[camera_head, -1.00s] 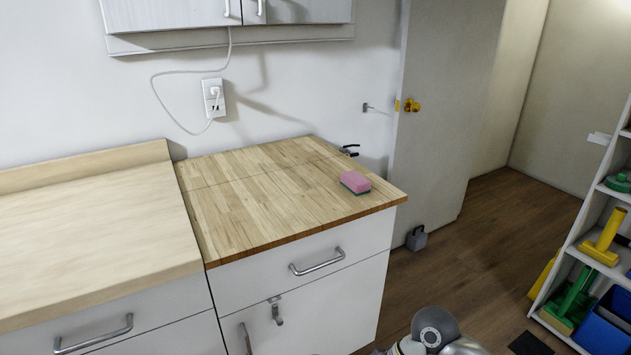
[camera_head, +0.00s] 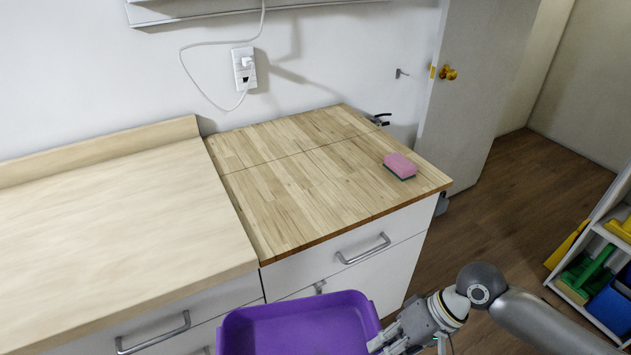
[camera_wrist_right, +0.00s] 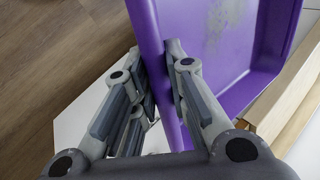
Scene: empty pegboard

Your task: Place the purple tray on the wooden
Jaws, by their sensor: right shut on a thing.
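The purple tray (camera_head: 300,325) is at the bottom middle of the head view, held in front of the white cabinet and lower in the picture than the wooden countertop (camera_head: 310,175). My right gripper (camera_head: 385,340) is shut on the tray's right rim. In the right wrist view the fingers (camera_wrist_right: 162,85) pinch the rim of the purple tray (camera_wrist_right: 215,60) from both sides. The tray's lower part is cut off by the picture edge. My left gripper is not seen.
A pink sponge (camera_head: 400,165) lies near the right end of the wooden top. A paler counter (camera_head: 110,240) adjoins it on the left. The middle of the wooden top is clear. A shelf with cleaning tools (camera_head: 600,260) stands at the far right.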

